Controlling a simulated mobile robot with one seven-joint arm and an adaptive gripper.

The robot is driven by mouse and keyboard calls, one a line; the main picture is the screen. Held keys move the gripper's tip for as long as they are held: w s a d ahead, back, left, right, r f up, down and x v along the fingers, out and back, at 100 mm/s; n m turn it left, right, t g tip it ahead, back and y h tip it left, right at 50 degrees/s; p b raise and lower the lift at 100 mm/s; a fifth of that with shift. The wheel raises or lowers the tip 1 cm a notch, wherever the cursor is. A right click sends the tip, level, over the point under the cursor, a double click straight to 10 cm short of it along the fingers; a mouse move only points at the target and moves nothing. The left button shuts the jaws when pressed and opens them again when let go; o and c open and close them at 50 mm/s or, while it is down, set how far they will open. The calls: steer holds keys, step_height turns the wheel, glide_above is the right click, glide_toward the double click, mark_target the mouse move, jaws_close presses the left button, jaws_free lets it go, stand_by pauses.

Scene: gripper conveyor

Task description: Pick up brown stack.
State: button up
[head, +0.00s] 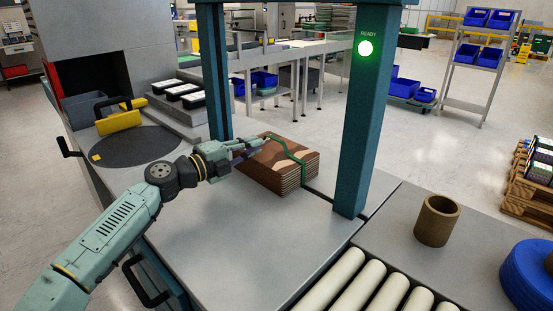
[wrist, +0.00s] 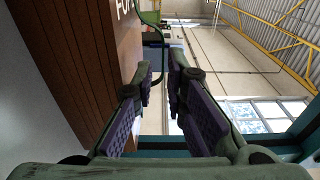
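The brown stack (head: 272,172) is a bundle of flat layered sheets with a tan pattern on top and a green strap around it. It lies flat on the grey table between the two teal posts. My gripper (head: 256,142) is at the stack's left far side, close to its top edge. Whether a finger touches the stack cannot be told.
A teal post (head: 362,120) with a lit green lamp stands right of the stack. Another teal post (head: 214,75) stands behind my gripper. Rollers (head: 375,285) and a brown cylinder (head: 437,222) are at front right. The grey table (head: 225,235) is clear in front of the stack.

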mark_target(270, 151)
steer(key=x, duration=0.1)
steer(key=p+x, duration=0.1)
steer(key=x, duration=0.1)
steer(key=p+x, duration=0.1)
steer(key=x, duration=0.1)
steer(key=shift+s+d+r, duration=0.25)
steer(key=shift+d+r, duration=0.05)
steer(key=shift+w+d+f, duration=0.1)
steer(key=shift+w+d, duration=0.2)
steer(key=shift+c, duration=0.6)
jaws_close()
